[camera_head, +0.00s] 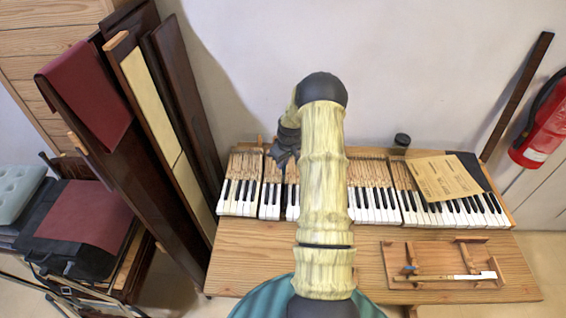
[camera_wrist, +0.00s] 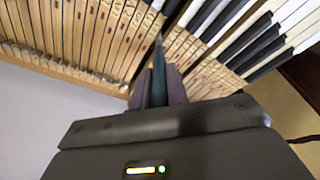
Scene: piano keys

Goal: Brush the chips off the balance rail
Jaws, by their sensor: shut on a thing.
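My gripper (camera_head: 284,150) is over the back left part of the piano keys, partly hidden by my own arm. In the wrist view its fingers (camera_wrist: 158,88) are shut on a slim dark teal tool (camera_wrist: 158,72), pointing down towards a narrow gap between two groups of wooden key levers (camera_wrist: 75,35). I cannot tell whether its tip touches anything. White and black keys (camera_head: 375,205) lie in groups across the table, and also show in the wrist view (camera_wrist: 245,40). I cannot make out the balance rail or any chips on it.
A wooden tray (camera_head: 390,262) with a pale-ended tool (camera_head: 475,276) is at the table's front right. A paper sheet (camera_head: 442,178) lies over the right keys. A dark jar (camera_head: 402,140) stands behind. Tall panels (camera_head: 150,110) lean left; a red extinguisher (camera_head: 541,130) is right. The table front left is clear.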

